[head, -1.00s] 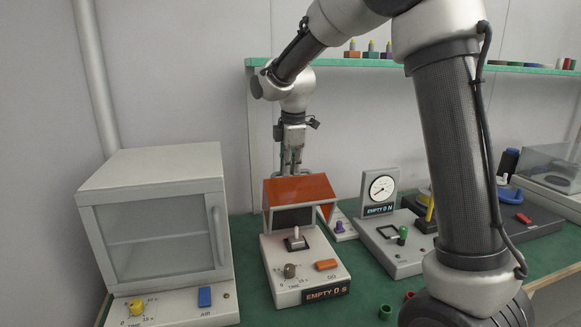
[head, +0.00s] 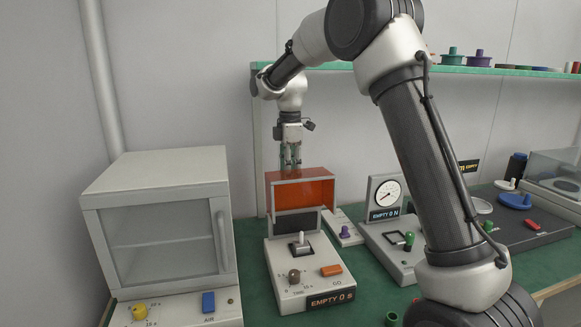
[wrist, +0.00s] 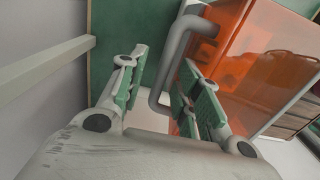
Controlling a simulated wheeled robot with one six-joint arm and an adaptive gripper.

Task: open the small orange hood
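The small orange hood (head: 303,193) stands tipped up at the back of its white station (head: 312,278) in the head view. Its translucent inner side faces me, and a dark panel (head: 297,223) shows below it. In the wrist view the hood (wrist: 262,50) is at the right, with a grey bar handle (wrist: 172,62) on it. My gripper (head: 290,160) is at the hood's upper edge, its tips partly behind it. In the wrist view my gripper (wrist: 164,66) is open, with the handle between its fingers, close to the right one. Contact is unclear.
A white cabinet (head: 160,172) stands at the left. A gauge station (head: 388,194) stands at the right. A green shelf (head: 480,70) runs behind.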

